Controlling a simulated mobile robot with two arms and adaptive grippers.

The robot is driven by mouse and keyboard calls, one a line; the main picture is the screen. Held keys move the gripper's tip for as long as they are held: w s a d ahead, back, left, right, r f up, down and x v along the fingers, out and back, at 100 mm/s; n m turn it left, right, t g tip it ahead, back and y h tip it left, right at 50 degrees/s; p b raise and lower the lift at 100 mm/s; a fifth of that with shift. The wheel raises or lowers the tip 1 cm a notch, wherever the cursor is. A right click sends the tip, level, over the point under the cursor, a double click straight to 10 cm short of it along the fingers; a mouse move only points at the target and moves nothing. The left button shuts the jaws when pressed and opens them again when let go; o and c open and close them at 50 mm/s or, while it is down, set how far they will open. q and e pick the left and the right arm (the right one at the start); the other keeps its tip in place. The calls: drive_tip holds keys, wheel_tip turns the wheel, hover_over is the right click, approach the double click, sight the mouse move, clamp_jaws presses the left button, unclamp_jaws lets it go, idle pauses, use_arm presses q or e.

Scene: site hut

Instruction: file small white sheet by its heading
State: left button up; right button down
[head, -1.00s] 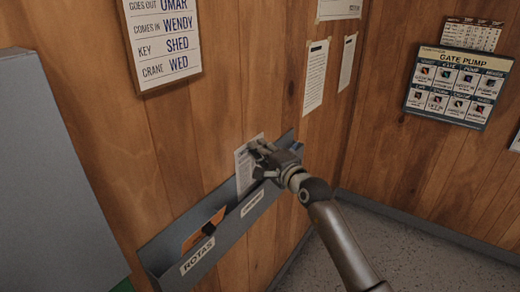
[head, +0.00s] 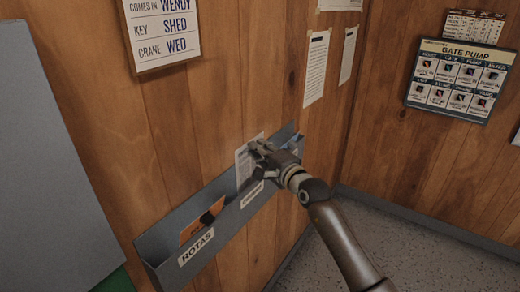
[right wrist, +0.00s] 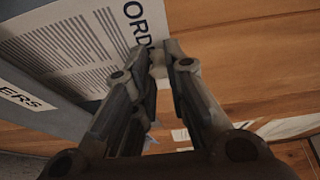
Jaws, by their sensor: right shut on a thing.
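The small white sheet (head: 244,167) is upright at the middle of the grey wall rack (head: 228,222). My right gripper (head: 262,150) is shut on its upper edge. In the right wrist view the sheet (right wrist: 78,55) shows a heading starting "ORD", partly hidden by the fingers (right wrist: 158,62). The sheet's lower end appears to be behind the rack's front wall, in the middle compartment. That compartment's label (head: 252,195) is too small to read in the head view; in the right wrist view a label (right wrist: 22,98) ends in "ERS". My left gripper is out of view.
An orange card (head: 200,222) with a dark mark stands in the compartment labelled "ROTAS". A bluish item (head: 294,143) shows at the rack's far end, partly hidden by my gripper. A grey panel (head: 45,150) fills the left side. Papers and a gate pump board (head: 458,80) hang on the walls.

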drive_tip(key=shift+f, duration=0.55)
drive_tip(key=shift+f+b, duration=0.15)
drive_tip(key=shift+b, duration=0.2)
wheel_tip(320, 180, down, 3)
drive_tip(key=shift+r+b, duration=0.1)
drive_tip(key=shift+b, duration=1.05)
drive_tip(key=c, duration=1.4)
unclamp_jaws()
drive_tip(key=shift+o, duration=0.2)
drive_tip(key=shift+s+d, duration=0.1)
drive_tip(key=shift+s, duration=0.05)
